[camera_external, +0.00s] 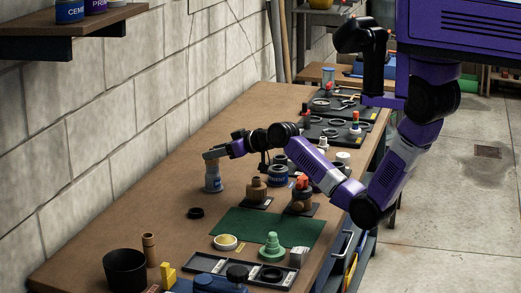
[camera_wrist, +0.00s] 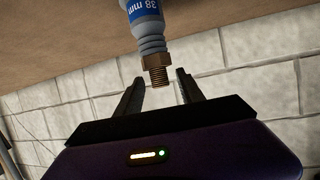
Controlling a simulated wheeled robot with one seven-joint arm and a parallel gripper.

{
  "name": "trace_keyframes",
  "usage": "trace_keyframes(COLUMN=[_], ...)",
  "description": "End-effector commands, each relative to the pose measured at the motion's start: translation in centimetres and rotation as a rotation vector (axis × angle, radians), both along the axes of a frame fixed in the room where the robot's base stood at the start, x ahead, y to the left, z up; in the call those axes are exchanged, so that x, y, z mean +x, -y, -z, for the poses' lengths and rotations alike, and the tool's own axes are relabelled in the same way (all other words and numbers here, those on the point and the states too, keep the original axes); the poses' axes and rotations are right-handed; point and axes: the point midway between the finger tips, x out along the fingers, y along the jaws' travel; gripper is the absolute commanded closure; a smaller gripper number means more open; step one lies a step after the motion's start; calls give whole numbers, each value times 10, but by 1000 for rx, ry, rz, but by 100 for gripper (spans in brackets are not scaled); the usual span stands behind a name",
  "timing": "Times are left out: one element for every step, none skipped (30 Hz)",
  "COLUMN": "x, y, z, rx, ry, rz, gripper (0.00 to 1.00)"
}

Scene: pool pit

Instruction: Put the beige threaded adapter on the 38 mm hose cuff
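The 38 mm hose cuff (camera_wrist: 150,38) is grey with a blue "38 mm" label. It stands upright on the bench, at the left in the external view (camera_external: 213,181). The beige threaded adapter (camera_wrist: 157,72) looks brownish and sits in line on the cuff's upper end, its threads showing. How deep it sits cannot be told. My gripper (camera_wrist: 160,77) is open, with a finger on each side of the adapter and a visible gap at both. In the external view my gripper (camera_external: 217,151) is at the cuff's top and partly hides the adapter.
The bench (camera_external: 150,232) is clear around the cuff. A black ring (camera_external: 195,213) lies in front of it. A green mat (camera_external: 290,232) lies nearer. The block wall (camera_external: 120,120) is behind.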

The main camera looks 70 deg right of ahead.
Motion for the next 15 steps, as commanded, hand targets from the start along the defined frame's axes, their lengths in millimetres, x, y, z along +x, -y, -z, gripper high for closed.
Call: trace_keyframes(x=[0,0,0,0,0,0,0,0,-3,-6,-9,-14,-19,-23,-30], y=[0,0,0,0,0,0,0,0,0,-1,-1,-2,-3,-4,-5], z=[0,0,0,0,-1,-2,-4,-6,-5,-5,-7,-8,-10,-12,-15], rx=[0,0,0,0,0,0,0,-1,0,0,0,1,1,-1,-1], ry=[0,0,0,0,0,0,1,1,1,1,2,0,2,2,1], rz=[0,0,0,0,0,0,0,0,0,0,0,0,0,1,1], gripper=[55,55,55,55,55,55,55,55,55,55,55,55,55,55,55])
